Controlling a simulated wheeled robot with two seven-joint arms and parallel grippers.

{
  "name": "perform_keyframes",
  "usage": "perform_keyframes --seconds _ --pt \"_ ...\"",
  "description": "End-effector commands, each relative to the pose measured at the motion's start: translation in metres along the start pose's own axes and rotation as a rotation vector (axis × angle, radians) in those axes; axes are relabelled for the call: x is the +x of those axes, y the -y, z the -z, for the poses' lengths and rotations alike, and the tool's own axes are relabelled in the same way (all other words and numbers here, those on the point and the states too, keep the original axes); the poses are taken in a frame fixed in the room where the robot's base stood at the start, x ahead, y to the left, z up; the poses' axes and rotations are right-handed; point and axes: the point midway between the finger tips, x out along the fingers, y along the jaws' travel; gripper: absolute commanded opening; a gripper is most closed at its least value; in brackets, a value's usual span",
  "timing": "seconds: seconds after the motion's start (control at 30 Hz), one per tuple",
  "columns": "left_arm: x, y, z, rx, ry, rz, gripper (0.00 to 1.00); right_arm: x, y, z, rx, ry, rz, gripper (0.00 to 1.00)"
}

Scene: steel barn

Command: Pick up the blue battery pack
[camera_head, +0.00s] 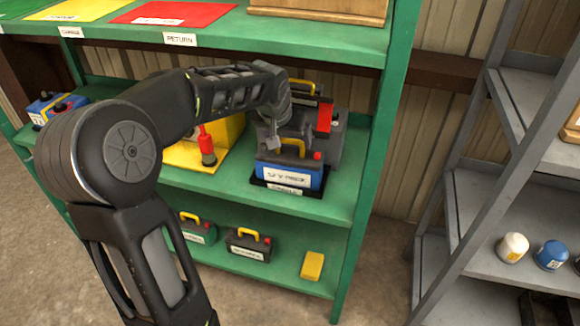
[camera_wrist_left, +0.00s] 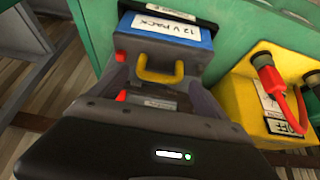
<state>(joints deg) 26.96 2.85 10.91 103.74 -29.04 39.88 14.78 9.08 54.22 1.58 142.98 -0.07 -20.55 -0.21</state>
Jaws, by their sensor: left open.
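The blue battery pack (camera_head: 307,179) stands upright on the green middle shelf, in a black tray (camera_head: 262,181) with a label. It has a blue front marked 12 V PACK, a dark top and a yellow handle (camera_head: 291,143). In the left wrist view the pack (camera_wrist_left: 205,36) appears upside down, with its handle (camera_wrist_left: 160,76) between the fingers. My left gripper (camera_head: 286,140) is open just above and behind the handle, with one fingertip beside it. I cannot tell whether it touches. My right gripper is not in view.
Another blue pack (camera_head: 50,108) sits far left. The green upper shelf (camera_head: 330,38) overhangs. A green post (camera_head: 383,130) bounds the right side.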

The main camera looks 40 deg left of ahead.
Motion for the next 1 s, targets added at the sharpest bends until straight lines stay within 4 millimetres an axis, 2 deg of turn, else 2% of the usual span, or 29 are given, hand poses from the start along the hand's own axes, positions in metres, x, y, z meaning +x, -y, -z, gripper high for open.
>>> perform_keyframes --seconds 0.27,0.63,1.0 --pt "0.003 0.000 0.000 0.000 0.001 0.000 0.87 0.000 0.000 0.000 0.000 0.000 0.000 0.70" --pt "0.050 -0.001 0.001 0.000 0.001 0.000 0.87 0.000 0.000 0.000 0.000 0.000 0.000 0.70" --pt "0.051 -0.001 0.001 0.000 -0.001 0.000 0.87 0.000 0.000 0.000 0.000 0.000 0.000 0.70"
